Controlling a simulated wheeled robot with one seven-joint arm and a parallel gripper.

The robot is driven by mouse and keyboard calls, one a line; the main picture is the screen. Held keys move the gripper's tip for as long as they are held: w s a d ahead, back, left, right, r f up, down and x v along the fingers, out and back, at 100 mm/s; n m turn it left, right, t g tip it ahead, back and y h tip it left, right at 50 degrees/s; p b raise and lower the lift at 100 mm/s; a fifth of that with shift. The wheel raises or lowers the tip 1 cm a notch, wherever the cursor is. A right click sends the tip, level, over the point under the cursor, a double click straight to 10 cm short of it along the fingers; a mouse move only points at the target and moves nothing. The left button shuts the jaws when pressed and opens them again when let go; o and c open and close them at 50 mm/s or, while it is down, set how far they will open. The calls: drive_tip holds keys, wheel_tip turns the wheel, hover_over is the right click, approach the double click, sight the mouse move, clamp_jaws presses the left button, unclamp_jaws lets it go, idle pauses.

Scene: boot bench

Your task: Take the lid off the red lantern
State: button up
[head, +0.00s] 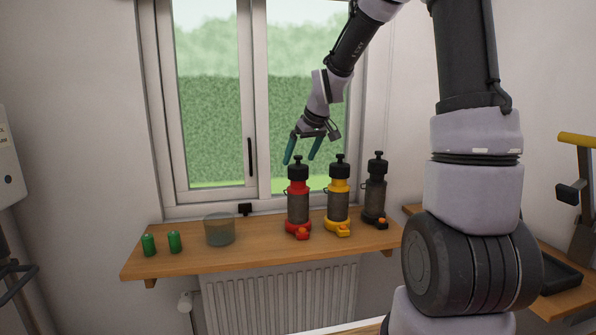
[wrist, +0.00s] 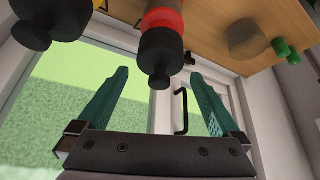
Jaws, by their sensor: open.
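The red lantern (head: 298,206) stands upright on the wooden shelf, left of the yellow lantern. Its black lid (head: 298,171) with a small knob on top is on the lantern. In the wrist view the black lid (wrist: 160,52) shows at the top centre, with part of the red body (wrist: 163,19) behind it. My gripper (head: 302,163) has teal fingers and is open and empty. In the head view it appears just above and around the height of the lid's knob. In the wrist view the lid shows between and beyond the fingertips (wrist: 158,72); I see no contact.
The yellow lantern (head: 338,203) and a dark grey lantern (head: 375,193) stand close on the right. A glass bowl (head: 220,230) and two green cylinders (head: 148,245) stand on the shelf (head: 185,262) to the left. A window with a black handle (head: 250,157) is behind.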

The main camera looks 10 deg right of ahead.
drive_tip(key=shift+x, duration=1.4)
drive_tip(key=c, duration=1)
drive_tip(key=shift+c, duration=0.2)
